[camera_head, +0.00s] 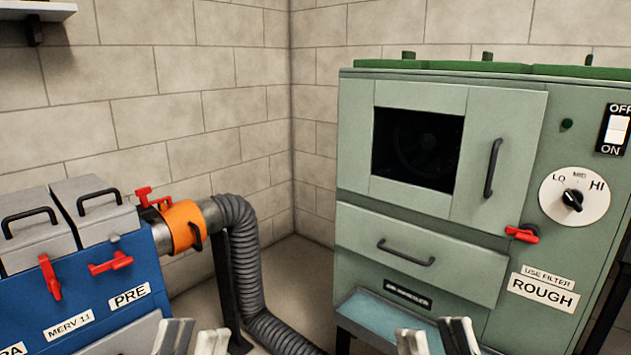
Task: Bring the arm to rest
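Only the fingertips of my two grippers show, at the bottom edge. My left gripper (193,338) is below the grey hose, in front of the blue unit's right end. My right gripper (434,338) is in front of the green cabinet's pale blue tray (385,318). The fingers of each gripper look slightly apart, with nothing seen between them. The arms and the lower parts of both grippers are out of frame.
The blue filter unit (88,310) stands at left, with red latches and an orange collar (183,226). A grey hose (236,225) runs from it to the floor. The green cabinet (420,230) fills the right, with its drawer and door shut. A shelf (35,10) juts out at upper left.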

